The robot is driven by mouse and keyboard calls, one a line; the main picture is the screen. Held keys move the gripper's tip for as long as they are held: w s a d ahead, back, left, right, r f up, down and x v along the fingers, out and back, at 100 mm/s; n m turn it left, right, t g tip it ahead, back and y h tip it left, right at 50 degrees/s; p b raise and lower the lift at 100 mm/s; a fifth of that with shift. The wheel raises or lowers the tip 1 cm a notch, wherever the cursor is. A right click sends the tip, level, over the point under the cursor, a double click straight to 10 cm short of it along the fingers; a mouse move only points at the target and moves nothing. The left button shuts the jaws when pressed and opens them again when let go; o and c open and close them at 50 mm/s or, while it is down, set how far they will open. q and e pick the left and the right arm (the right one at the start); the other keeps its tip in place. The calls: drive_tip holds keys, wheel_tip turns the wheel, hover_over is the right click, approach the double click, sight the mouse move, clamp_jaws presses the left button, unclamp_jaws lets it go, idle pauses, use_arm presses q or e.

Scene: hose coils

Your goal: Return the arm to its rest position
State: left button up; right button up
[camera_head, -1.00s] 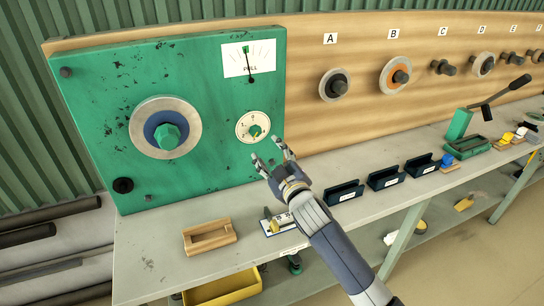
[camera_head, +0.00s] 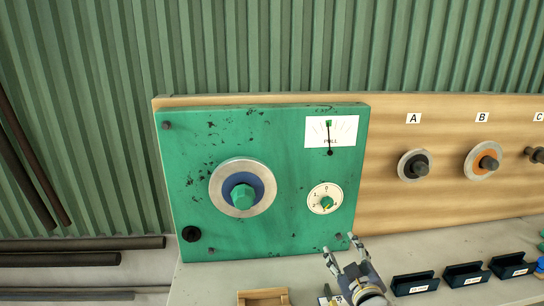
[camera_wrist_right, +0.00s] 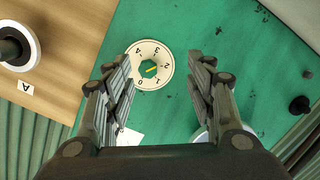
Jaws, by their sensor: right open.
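My right gripper (camera_head: 342,262) is open and empty at the lower middle of the head view, just below the green panel's lower right part. In the right wrist view its fingers (camera_wrist_right: 158,85) stand apart on either side, with the white numbered dial (camera_wrist_right: 150,65) beyond them, not held. Most of my right arm is out of the head view below. My left gripper is in neither view.
A large knob with a grey ring (camera_head: 242,187) and a pull gauge (camera_head: 331,131) are on the panel. Wooden backboard (camera_head: 390,210) carries lettered coils A (camera_head: 415,165) and B (camera_head: 483,160). Dark labelled holders (camera_head: 414,283) and a wooden holder (camera_head: 263,297) stand on the bench (camera_head: 215,275).

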drive_tip(key=s+f+m+g, duration=0.3)
drive_tip(key=s+f+g, duration=0.3)
drive_tip(key=s+f, duration=0.75)
drive_tip(key=s+a+f+m+g, duration=0.15)
drive_tip(key=s+g, duration=0.25)
drive_tip(key=s, duration=0.8)
drive_tip(key=s+a+f+g, duration=0.1)
drive_tip(key=s+f+g, duration=0.2)
drive_tip(key=s, duration=0.9)
wheel_tip(320, 180, down, 24)
drive_tip(key=g, duration=0.1)
drive_tip(key=s+d+f+g, duration=0.1)
drive_tip(key=s+d+f, duration=0.2)
drive_tip(key=s+f, duration=1.4)
drive_tip(key=shift+s+f, duration=0.35)
drive_tip(key=shift+f, duration=0.1)
drive_tip(key=shift+n, duration=0.25)
